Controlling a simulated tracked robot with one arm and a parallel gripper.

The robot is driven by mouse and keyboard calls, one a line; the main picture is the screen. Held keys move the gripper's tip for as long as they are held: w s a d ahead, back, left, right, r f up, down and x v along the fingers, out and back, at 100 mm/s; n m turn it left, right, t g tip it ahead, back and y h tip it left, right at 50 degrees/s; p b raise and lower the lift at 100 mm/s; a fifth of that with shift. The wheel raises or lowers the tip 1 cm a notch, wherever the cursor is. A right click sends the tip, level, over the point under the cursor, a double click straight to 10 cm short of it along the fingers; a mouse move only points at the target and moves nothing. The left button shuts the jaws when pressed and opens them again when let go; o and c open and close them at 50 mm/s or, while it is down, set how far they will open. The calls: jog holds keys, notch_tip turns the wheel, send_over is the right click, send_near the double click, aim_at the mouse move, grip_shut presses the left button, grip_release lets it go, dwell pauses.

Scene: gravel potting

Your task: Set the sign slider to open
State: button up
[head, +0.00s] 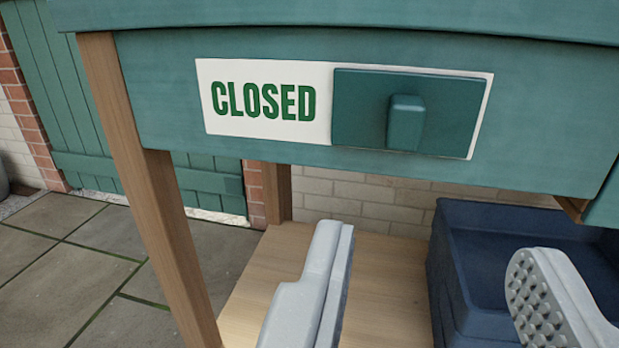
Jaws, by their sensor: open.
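The sign (264,128) is a white plate with the green word CLOSED, set on the teal front board of a wooden bench. The slider (350,110) is a teal panel covering the sign's right half, so what lies beneath it is hidden. A raised teal knob (405,122) stands out near the slider's middle. My gripper (435,270) is open and empty, with its two grey fingers wide apart low in the picture. The fingers appear below the knob in the view and are not touching it.
A dark blue bin (447,270) stands on the wooden shelf (250,290) under the board, behind my fingers. A wooden leg (165,215) is at left. Paving (45,250) and a green door (75,100) lie farther left. The space before the slider looks clear.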

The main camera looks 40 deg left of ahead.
aim_at(406, 129)
jog(key=b+x, duration=0.2)
jog(key=x, duration=1)
jog(key=shift+w+a+f+b, duration=0.15)
jog(key=shift+a+b, duration=0.1)
jog(key=shift+b, duration=0.1)
jog(key=shift+w+a, duration=0.25)
jog(key=shift+w, duration=0.3)
grip_shut()
jog(key=shift+s, duration=0.1)
